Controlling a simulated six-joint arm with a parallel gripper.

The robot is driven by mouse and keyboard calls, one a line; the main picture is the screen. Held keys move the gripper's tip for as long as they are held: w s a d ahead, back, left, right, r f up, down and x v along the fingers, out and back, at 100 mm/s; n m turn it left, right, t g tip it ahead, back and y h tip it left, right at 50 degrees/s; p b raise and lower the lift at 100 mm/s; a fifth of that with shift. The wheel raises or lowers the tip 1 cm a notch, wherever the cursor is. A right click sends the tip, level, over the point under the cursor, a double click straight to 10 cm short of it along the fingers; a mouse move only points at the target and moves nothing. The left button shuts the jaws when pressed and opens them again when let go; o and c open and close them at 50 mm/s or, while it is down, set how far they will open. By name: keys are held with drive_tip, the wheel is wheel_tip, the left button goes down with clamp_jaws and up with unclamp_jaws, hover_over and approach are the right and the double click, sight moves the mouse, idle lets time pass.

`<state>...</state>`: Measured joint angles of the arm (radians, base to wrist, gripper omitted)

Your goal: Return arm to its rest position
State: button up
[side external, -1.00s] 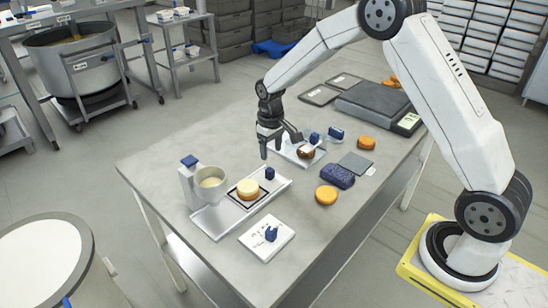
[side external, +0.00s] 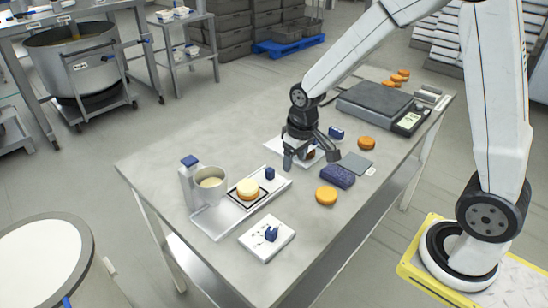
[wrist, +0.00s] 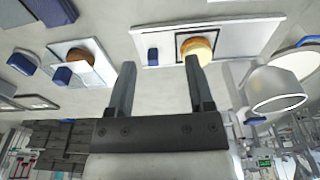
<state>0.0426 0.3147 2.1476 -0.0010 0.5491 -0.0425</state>
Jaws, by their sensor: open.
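My gripper (side external: 311,160) is open and empty above the table, in front of a white board (side external: 274,143) that it partly hides. The two spread fingers also show in the wrist view (wrist: 160,68), with nothing between them. A pale-topped round (side external: 248,188) sits on a dark-framed plate on the metal tray (side external: 216,224), left of my gripper. It also shows in the wrist view (wrist: 197,46).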

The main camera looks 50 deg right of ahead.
drive_tip(key=s+a+t, duration=0.1)
drive_tip(key=s, duration=0.9)
drive_tip(key=shift+s+a+r, duration=0.25)
drive_tip(key=shift+a, duration=0.1)
